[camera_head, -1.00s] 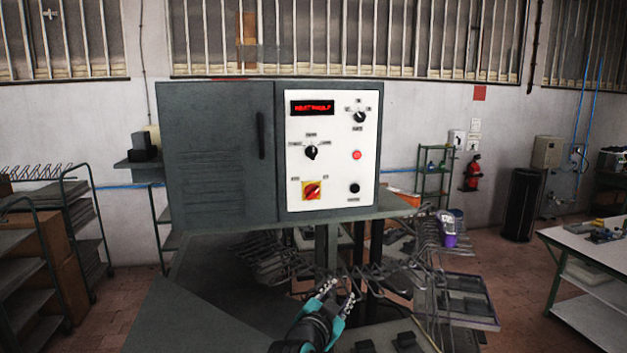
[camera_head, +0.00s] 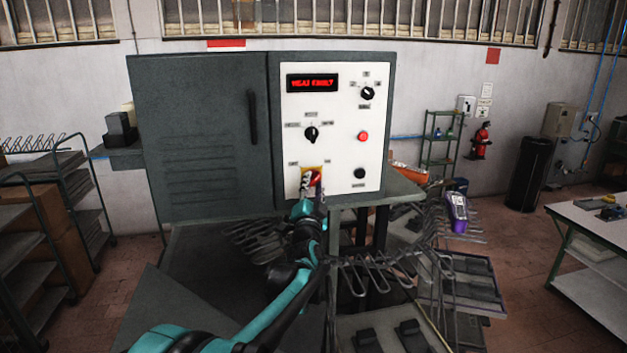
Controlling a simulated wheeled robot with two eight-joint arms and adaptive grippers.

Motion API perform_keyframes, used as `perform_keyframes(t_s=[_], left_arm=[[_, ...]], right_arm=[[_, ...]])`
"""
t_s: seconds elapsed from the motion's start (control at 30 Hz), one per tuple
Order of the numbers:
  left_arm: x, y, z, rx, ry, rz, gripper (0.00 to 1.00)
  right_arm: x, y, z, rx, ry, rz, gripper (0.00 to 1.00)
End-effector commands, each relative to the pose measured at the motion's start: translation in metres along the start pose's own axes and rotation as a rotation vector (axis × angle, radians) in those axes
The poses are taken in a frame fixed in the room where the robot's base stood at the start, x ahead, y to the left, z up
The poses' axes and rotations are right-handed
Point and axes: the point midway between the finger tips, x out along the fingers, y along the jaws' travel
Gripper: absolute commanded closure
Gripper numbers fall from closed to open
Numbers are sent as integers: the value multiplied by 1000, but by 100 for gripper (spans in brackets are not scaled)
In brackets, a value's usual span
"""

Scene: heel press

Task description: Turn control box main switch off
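The grey control box (camera_head: 206,150) stands ahead with a white panel (camera_head: 340,110) on its right part. The main switch (camera_head: 313,177) is a red rotary knob on a yellow plate, low on the left of the panel. The display (camera_head: 312,83) is lit with red text that reads like a heat fault. My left gripper (camera_head: 313,187) is at the main switch, its fingers apart on either side of the knob's lower part and hiding some of it. I cannot tell whether the fingers touch the knob. My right gripper is not in view.
Other panel controls are a black selector (camera_head: 311,134), an upper right knob (camera_head: 367,93), a red button (camera_head: 363,136) and a black button (camera_head: 359,173). A purple handheld device (camera_head: 456,212) is at the right.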

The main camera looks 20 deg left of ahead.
Motion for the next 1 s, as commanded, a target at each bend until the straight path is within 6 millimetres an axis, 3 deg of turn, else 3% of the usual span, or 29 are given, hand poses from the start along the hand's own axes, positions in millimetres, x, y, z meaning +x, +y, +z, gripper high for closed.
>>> perform_keyframes(t_s=[0.37,0.5,1.0], left_arm=[[9,0,0,1,0,1,68],[9,0,0,1,0,1,100],[9,2,1,-59,0,-22,100]], right_arm=[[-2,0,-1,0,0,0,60],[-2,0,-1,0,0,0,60],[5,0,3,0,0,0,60]])
